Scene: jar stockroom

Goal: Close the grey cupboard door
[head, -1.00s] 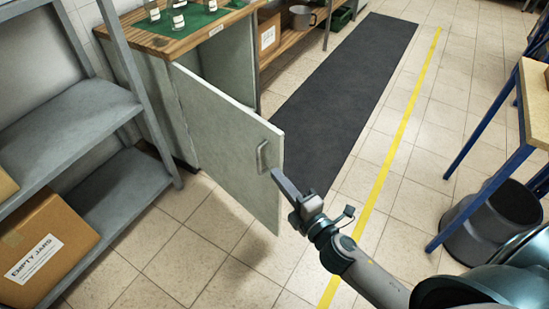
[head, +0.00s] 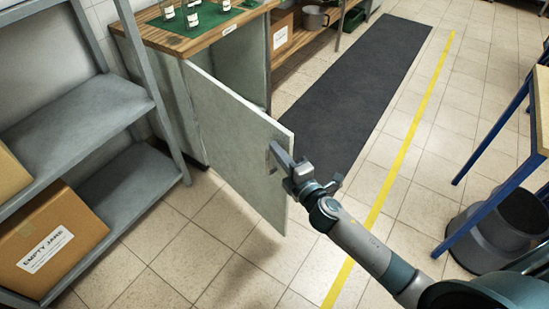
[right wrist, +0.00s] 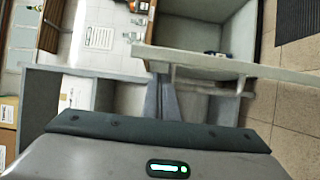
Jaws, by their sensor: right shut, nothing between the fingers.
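The grey cupboard door (head: 235,140) stands wide open, swung out from the cupboard (head: 231,62) under the wooden top. Its bar handle, near the free edge, is mostly hidden behind my right gripper in the head view. My right gripper (head: 274,152) is shut and empty, its fingertips at the handle on the door's outer face. In the right wrist view the fingers (right wrist: 161,98) point at the door, beside the handle (right wrist: 205,88). I cannot tell whether they touch it. My left gripper is not in view.
A grey shelf rack (head: 75,117) with a cardboard box (head: 75,225) stands at left. Several jars stand on a green mat (head: 235,14) on the cupboard top. A blue-legged table (head: 500,180) and dark bin (head: 497,235) are at right. Tiled floor around the door is clear.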

